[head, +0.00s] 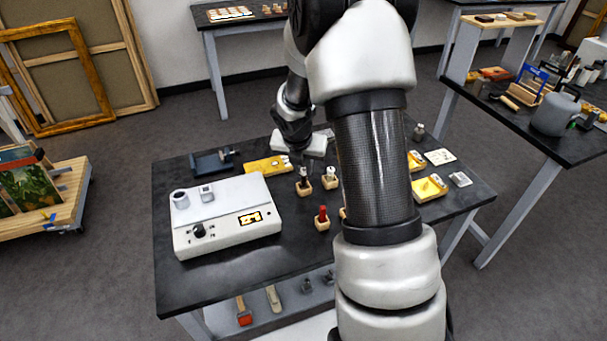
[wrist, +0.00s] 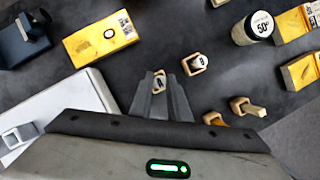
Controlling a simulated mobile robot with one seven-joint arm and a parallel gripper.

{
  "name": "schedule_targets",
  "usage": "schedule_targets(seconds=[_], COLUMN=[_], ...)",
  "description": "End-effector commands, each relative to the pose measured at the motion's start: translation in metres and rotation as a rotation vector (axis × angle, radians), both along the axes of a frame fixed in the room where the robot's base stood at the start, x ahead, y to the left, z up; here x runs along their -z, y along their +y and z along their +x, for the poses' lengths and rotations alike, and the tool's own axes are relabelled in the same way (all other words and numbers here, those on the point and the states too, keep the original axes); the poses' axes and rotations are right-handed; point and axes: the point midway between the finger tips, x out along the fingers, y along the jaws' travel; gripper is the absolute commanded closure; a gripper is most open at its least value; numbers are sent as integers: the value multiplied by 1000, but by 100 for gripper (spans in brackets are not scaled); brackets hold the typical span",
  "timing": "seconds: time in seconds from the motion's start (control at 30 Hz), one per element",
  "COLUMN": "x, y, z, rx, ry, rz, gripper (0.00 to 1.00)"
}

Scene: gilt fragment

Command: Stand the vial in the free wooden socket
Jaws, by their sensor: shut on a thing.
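My gripper (head: 304,172) points down over the table's middle and is shut on a vial. In the wrist view, the vial's pale, round end (wrist: 159,86) shows between the fingertips of my gripper (wrist: 160,92). A small wooden socket (head: 304,188) is directly below the fingers. In the wrist view this socket (wrist: 158,73) shows around the vial's end, but I cannot tell whether the vial is inside or just above it. Beside it, another wooden socket (head: 329,184) holds a white-topped vial (head: 330,171). A nearer socket (head: 322,225) holds a red vial (head: 323,212).
A white control box (head: 225,225) stands to the left on the dark table (head: 275,270). A yellow box (head: 262,166) lies behind it. In the wrist view, a socket with a cream-topped piece (wrist: 255,110) and a round 50° container (wrist: 253,28) are to the right.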

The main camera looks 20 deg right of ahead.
Motion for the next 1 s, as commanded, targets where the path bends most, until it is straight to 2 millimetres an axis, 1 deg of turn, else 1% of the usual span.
schedule_targets(seconds=[0.03, 0.13, 0.37, 0.5, 0.53, 0.6, 0.63, 0.9, 1.0], x=[11, 22, 22, 27, 26, 25, 25, 25, 19], y=[1, 1, 0, 0, 0, 0, 0, 0, 0], z=[-1, -1, 0, 0, 0, 0, 0, 0, 0], rx=[-1, 0, 1, 0, 0, 0, 0, 0, 1], ry=[5, 4, 1, 1, 1, 1, 1, 1, 0], rz=[0, 0, 1, 1, 1, 1, 1, 1, 0], gripper=[100, 100, 100, 100, 81, 69, 65, 65, 65])
